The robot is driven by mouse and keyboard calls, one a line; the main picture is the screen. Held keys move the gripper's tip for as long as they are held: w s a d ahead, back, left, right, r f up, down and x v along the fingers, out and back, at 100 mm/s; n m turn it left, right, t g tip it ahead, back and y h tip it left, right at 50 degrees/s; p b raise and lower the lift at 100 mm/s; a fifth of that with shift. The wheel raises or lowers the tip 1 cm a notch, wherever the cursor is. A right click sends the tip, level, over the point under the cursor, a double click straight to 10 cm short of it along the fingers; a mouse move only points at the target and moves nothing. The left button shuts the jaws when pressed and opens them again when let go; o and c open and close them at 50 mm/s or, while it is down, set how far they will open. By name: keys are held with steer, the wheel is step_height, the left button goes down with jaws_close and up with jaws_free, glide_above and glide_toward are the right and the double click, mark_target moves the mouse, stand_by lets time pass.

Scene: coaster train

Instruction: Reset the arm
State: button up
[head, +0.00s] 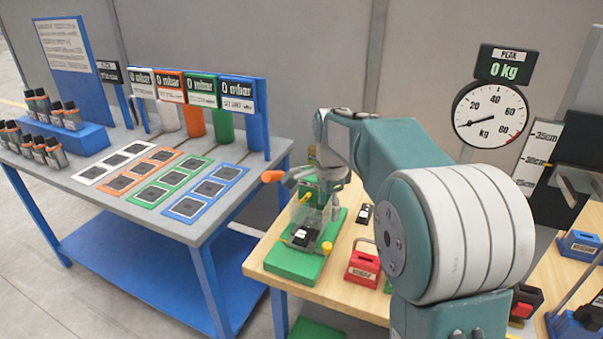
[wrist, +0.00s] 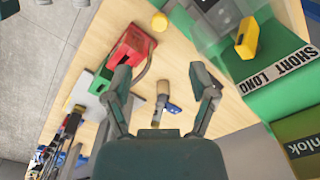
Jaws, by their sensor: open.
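My arm reaches forward over the wooden bench in the head view. My gripper (head: 318,190) hangs low beside the green fixture (head: 295,265), and its fingers are partly hidden against the fixture's parts. In the wrist view my gripper (wrist: 160,75) has its two dark fingers spread wide apart with nothing held. A small piece with a tan and dark barrel and a blue part (wrist: 172,108) shows beyond the gap between the fingers, over the wooden top; its distance from them is hard to tell.
A red block (head: 362,268) with a handle stands on the bench; it also shows in the wrist view (wrist: 130,50). The grey table (head: 105,190) at left bears coloured mats and black bottles. A dial scale (head: 490,113) hangs behind my arm. Blue blocks stand at far right.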

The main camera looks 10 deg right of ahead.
steer(key=s+a+r+n+t, duration=0.1)
steer(key=s+a+n+t, duration=0.1)
steer(key=s+n, duration=0.6)
steer(key=s+a+r+n+t, duration=0.1)
steer(key=s+n+t, duration=0.2)
steer(key=s+n, duration=0.5)
steer(key=s, duration=1)
steer(key=shift+s+a+r+t, duration=0.15)
steer(key=shift+s+a+t, duration=0.15)
steer(key=shift+a, duration=0.05)
